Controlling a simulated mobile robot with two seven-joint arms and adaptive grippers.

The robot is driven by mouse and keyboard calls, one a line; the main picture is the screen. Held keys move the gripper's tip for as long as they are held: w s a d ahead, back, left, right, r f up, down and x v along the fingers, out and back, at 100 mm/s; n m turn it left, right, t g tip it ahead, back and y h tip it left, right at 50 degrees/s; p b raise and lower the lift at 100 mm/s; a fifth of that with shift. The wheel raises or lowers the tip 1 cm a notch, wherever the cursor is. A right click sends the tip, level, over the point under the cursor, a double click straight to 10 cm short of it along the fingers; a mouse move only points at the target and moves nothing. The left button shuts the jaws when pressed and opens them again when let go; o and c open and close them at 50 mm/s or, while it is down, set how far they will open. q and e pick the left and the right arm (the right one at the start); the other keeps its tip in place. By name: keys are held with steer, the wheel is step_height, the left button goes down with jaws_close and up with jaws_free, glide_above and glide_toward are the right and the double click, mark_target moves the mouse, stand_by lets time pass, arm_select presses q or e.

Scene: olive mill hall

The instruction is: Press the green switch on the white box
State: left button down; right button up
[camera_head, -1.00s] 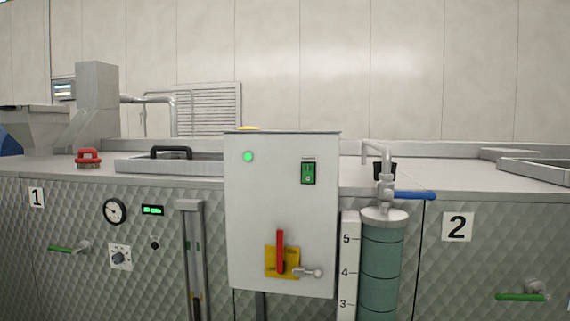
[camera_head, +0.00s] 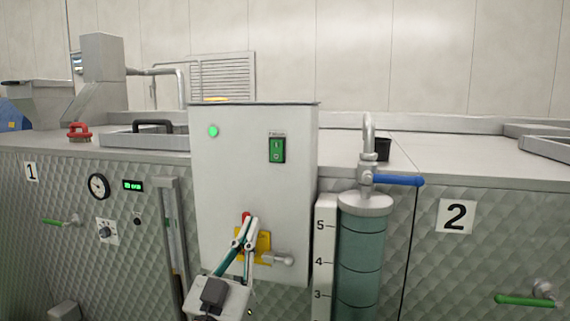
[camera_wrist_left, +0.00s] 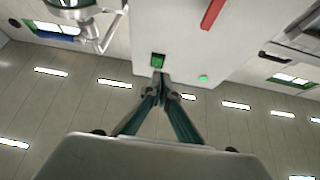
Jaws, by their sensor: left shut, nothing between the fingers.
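The white box (camera_head: 235,175) stands upright in front of the machine, in the middle of the head view. The green switch (camera_head: 277,149), marked I and O, is on the upper right of its front face. My left gripper (camera_head: 249,222) is shut and empty, in front of the lower part of the box, below and left of the switch. It partly hides the red handle (camera_head: 246,216) on its yellow plate (camera_head: 264,243). In the left wrist view the shut fingertips (camera_wrist_left: 161,76) appear just below the green switch (camera_wrist_left: 158,60); I cannot tell the gap. My right gripper is not in view.
A round green light (camera_head: 213,131) is on the box's upper left. A grey latch (camera_head: 278,259) sticks out beside the yellow plate. To the right stand a sight tube (camera_head: 361,255) and a tap with a blue lever (camera_head: 398,180).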

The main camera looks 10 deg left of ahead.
arm_select(q)
steer(key=shift+n+t, duration=0.3)
steer(key=shift+t, duration=0.2)
steer(key=r, duration=0.4)
steer(key=shift+s+d+r, duration=0.1)
steer(key=shift+s+r, duration=0.1)
steer(key=shift+r, duration=0.1)
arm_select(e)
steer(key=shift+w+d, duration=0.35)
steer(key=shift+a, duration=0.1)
arm_select(q)
steer(key=p, duration=0.2)
glide_toward(273, 152)
step_height(273, 152, up, 5)
steer(key=shift+w+d+f, duration=0.1)
steer(key=shift+w+f, duration=0.1)
steer(key=shift+w, duration=0.6)
steer(key=shift+w+d+f, duration=0.1)
steer(key=shift+w+f, duration=0.15)
steer(key=shift+w, duration=0.5)
steer(key=shift+w+d+f, duration=0.1)
steer(key=shift+w+f, duration=0.1)
steer(key=shift+w, duration=0.6)
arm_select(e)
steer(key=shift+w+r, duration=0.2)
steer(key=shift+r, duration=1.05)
arm_select(q)
steer(key=shift+a, duration=0.15)
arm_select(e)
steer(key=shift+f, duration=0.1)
